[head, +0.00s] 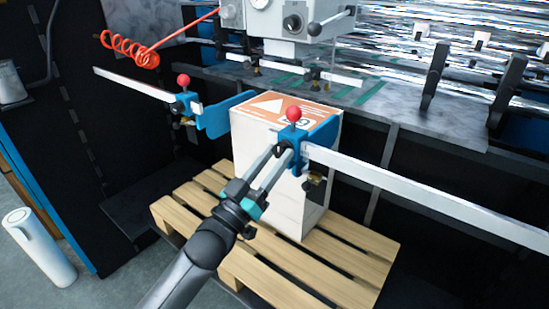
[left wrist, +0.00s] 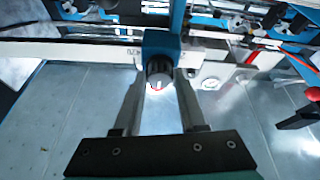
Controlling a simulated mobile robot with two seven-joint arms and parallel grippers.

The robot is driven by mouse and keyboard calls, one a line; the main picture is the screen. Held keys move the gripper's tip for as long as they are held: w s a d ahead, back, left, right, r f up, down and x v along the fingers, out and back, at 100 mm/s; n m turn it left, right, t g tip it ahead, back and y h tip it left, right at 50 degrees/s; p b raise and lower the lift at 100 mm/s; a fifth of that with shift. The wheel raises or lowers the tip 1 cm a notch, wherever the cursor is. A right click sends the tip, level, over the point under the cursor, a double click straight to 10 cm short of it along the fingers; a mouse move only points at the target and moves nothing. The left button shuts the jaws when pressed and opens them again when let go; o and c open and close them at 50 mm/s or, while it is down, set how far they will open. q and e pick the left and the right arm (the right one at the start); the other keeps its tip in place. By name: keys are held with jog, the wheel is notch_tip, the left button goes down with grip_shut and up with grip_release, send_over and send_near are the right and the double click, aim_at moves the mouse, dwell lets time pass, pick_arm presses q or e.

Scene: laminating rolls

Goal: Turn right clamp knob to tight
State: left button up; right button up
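The right clamp is a blue block (head: 299,151) on a long white bar, with a red ball (head: 293,113) on top. My left gripper (head: 283,151) reaches up to its near face. In the left wrist view, a dark round clamp knob (left wrist: 159,74) sits between the tips of my left gripper (left wrist: 160,80), just below the blue block (left wrist: 160,43). A finger lies close along each side of the knob; I cannot tell whether they press on it. A small red and white mark shows on the knob. My right gripper is in neither view.
A white stack with an orange-printed top (head: 270,107) stands on a wooden pallet (head: 285,270) behind my arm. The left clamp (head: 186,105) is at its far left. The white bar (head: 420,189) runs right. A white cylinder (head: 38,248) stands on the floor.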

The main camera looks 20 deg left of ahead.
pick_arm(q)
grip_shut()
